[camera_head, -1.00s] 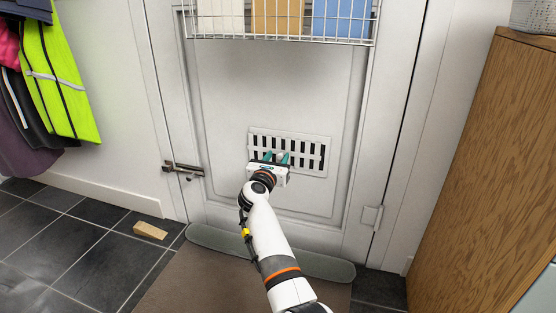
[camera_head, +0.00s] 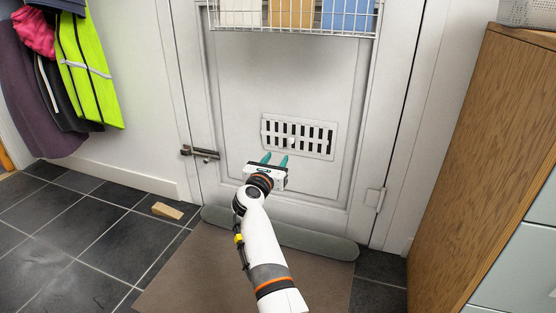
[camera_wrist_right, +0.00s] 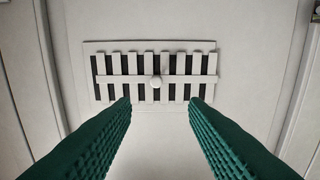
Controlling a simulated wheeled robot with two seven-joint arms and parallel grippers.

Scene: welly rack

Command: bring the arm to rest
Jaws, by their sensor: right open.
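My right gripper (camera_head: 274,160) is open and empty in front of the white door, just below the slotted vent (camera_head: 298,137). In the right wrist view its two green fingers (camera_wrist_right: 160,110) stand wide apart with nothing between them. The fingers look clear of the vent. My left gripper is not in view.
A wire basket (camera_head: 292,32) hangs on the door above. A metal bolt (camera_head: 200,152) sits at the door's left edge. A grey draught roll (camera_head: 280,235), a brown mat (camera_head: 200,270) and a wooden wedge (camera_head: 167,210) lie below. A wooden cabinet (camera_head: 480,160) stands right.

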